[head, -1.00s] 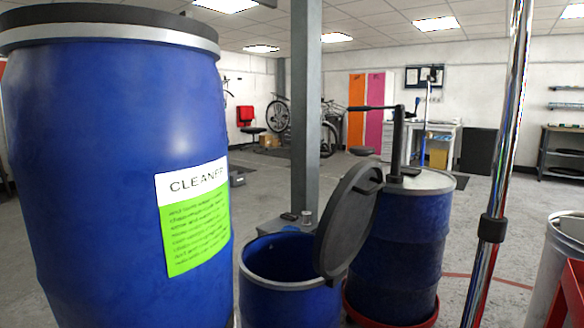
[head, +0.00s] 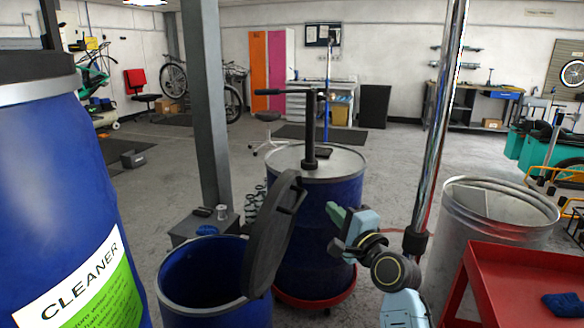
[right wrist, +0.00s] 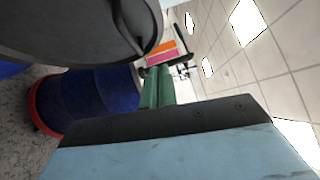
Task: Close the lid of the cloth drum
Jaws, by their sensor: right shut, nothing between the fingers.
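The cloth drum (head: 205,305) is a small open blue drum at the bottom of the head view. Its dark round lid (head: 272,240) stands up steeply at the drum's right side, with a handle on its outer face. The lid (right wrist: 75,28) fills the upper left of the right wrist view. My right gripper (head: 335,213) is to the right of the lid in the head view, its fingers pointing left. Its green fingers (right wrist: 158,88) are together and empty in the wrist view, apart from the lid. My left gripper is not in view.
A blue pump drum (head: 315,225) on a red dolly stands behind the lid. A tall cleaner drum (head: 60,190) is at left, a grey post (head: 205,110) behind the cloth drum. A chrome pole (head: 440,130), metal bin (head: 490,225) and red cart (head: 520,270) are at right.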

